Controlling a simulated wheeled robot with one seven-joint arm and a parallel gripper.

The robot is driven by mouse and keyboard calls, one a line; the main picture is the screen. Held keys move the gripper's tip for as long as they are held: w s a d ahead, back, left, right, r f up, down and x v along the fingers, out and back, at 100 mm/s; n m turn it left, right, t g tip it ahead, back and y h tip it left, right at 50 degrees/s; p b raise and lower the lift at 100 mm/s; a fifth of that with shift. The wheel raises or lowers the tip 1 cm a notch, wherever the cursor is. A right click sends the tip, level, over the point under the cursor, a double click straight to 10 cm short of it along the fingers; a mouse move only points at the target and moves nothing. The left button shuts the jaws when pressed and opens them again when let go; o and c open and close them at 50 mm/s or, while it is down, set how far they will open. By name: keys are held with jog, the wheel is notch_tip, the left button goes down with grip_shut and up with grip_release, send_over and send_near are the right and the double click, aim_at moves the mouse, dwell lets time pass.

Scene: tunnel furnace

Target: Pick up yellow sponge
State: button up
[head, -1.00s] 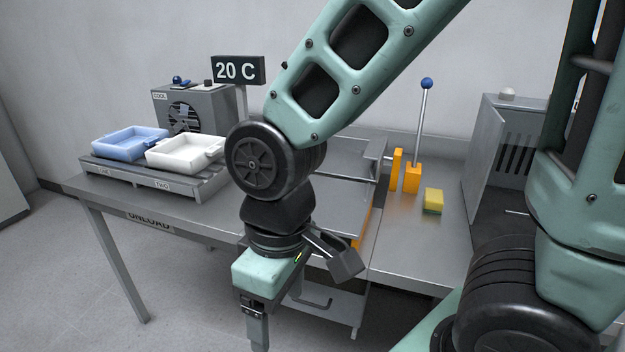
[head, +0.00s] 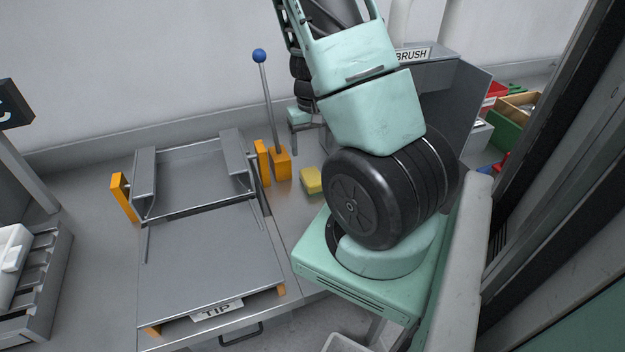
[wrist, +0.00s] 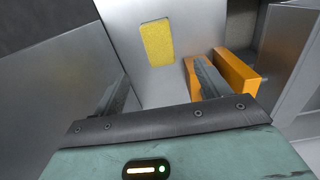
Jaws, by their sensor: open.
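The yellow sponge (head: 312,180) lies on the metal table, right of an orange lever base. In the wrist view the sponge (wrist: 157,42) lies flat on a bright metal surface, above the gap between my fingers in the picture. My gripper (wrist: 160,86) is open and empty, one finger on each side of the picture. In the head view my gripper (head: 301,120) hangs above and behind the sponge, apart from it and partly hidden by my arm.
A lever with a blue ball (head: 260,56) rises from an orange base (head: 281,163) beside the sponge; orange blocks (wrist: 238,72) also show close to my right finger. A tipping tray (head: 210,262) is at left. A grey box marked BRUSH (head: 455,85) stands behind my arm.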

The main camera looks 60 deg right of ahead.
send_over(313, 175)
jog(key=f, duration=0.6)
jog(key=shift+w+a+f, duration=0.1)
jog(key=shift+a+f, duration=0.1)
jog(key=shift+f, duration=0.05)
jog(key=shift+d+f, duration=0.1)
jog(key=shift+f, duration=2.6)
jog(key=c, duration=1)
